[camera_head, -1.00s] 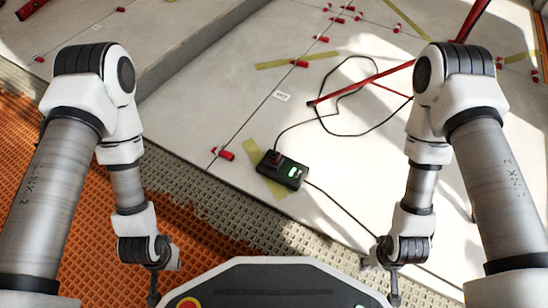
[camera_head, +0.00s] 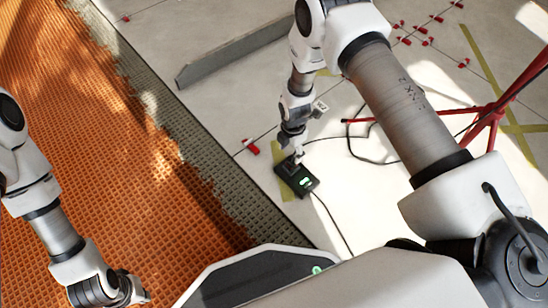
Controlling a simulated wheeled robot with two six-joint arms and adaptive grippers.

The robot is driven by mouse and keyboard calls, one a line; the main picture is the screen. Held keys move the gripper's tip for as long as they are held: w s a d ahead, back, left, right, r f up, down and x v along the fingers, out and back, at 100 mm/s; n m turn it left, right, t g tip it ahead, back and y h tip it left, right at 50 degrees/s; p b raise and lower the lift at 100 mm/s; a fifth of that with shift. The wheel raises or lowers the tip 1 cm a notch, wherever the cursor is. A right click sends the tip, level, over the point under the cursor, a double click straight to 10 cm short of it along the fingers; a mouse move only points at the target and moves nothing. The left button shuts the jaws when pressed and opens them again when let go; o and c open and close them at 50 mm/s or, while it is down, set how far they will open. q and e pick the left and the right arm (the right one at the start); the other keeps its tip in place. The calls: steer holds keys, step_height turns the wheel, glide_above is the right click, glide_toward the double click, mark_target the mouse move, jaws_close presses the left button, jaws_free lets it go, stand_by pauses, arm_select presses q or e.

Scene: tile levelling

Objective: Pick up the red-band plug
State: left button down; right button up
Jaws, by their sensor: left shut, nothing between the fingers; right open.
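A black box (camera_head: 303,184) with a green lit display lies on the pale tiles, right of the orange floor. The red-band plug is not clearly seen; the box's upper left part, where a dark reddish piece showed earlier, is now largely covered by my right gripper. My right gripper (camera_head: 297,158) is open, pointing down at that end of the box; whether it touches anything cannot be told. My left gripper (camera_head: 138,292) is shut and empty over the orange floor at the lower left.
A dark cable (camera_head: 333,217) runs from the box towards my base. A red stand (camera_head: 490,112) is at the right. A grey slab edge (camera_head: 235,47) and several red clips (camera_head: 251,147) lie beyond. Orange matting (camera_head: 110,130) covers the left.

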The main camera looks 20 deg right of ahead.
mark_target(292, 162)
steer(key=f+b, duration=0.3)
steer(key=f, duration=0.2)
steer(key=f+b, duration=0.2)
steer(key=f, duration=0.1)
steer(key=shift+w+d+f+b, duration=0.1)
steer(key=shift+d+b, duration=0.25)
steer(key=shift+d, duration=0.05)
steer(key=shift+r, duration=0.2)
steer(key=shift+c, duration=0.3)
jaws_close()
